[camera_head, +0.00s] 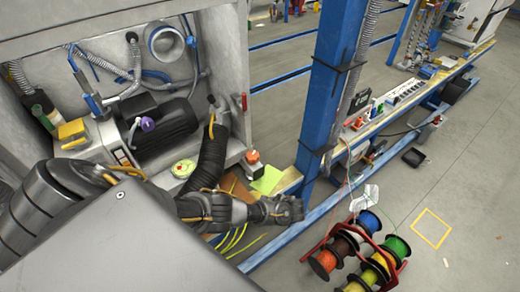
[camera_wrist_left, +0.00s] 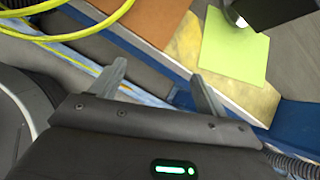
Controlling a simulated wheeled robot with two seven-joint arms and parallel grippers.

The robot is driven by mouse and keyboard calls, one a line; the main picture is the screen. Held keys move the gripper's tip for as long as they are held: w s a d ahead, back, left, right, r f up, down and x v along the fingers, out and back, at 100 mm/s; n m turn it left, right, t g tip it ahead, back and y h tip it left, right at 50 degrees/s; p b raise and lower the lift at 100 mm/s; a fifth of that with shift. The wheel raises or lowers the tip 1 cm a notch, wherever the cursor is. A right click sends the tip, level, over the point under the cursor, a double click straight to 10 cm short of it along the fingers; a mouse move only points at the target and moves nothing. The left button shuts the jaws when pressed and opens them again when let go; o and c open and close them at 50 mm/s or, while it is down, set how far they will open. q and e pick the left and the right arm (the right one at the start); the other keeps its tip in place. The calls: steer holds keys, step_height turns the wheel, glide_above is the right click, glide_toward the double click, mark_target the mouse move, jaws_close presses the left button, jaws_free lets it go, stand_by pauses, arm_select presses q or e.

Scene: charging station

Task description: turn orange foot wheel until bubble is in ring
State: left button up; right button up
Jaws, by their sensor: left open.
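A round yellow-green dial-like disc (camera_head: 183,168) lies on the bench beside the black motor; it may be the bubble level, but its bubble and ring are too small to read. An orange-red cap (camera_head: 252,156) sits on a small dark and white block right of the black hose; I cannot tell whether it is the foot wheel. My left gripper (camera_head: 290,208) reaches right, past the bench's front edge. In the left wrist view its two fingers (camera_wrist_left: 160,82) are apart with nothing between them. My right gripper is not in view.
A yellow-green sheet (camera_head: 267,179) lies near the bench edge; it also shows in the wrist view (camera_wrist_left: 233,52). Yellow cables (camera_head: 232,240) are beside my arm. A blue post (camera_head: 328,85) stands to the right. Cable spools (camera_head: 357,250) are on the floor at front right.

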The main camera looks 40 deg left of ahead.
arm_select(q)
steer(key=s+d+f+n+h, duration=0.3)
steer(key=s+d+f, duration=0.1)
steer(key=s+f, duration=0.4)
steer(key=shift+s+f+g+h, duration=0.3)
steer(key=shift+s+f+h, duration=0.1)
steer(key=shift+s, duration=0.6)
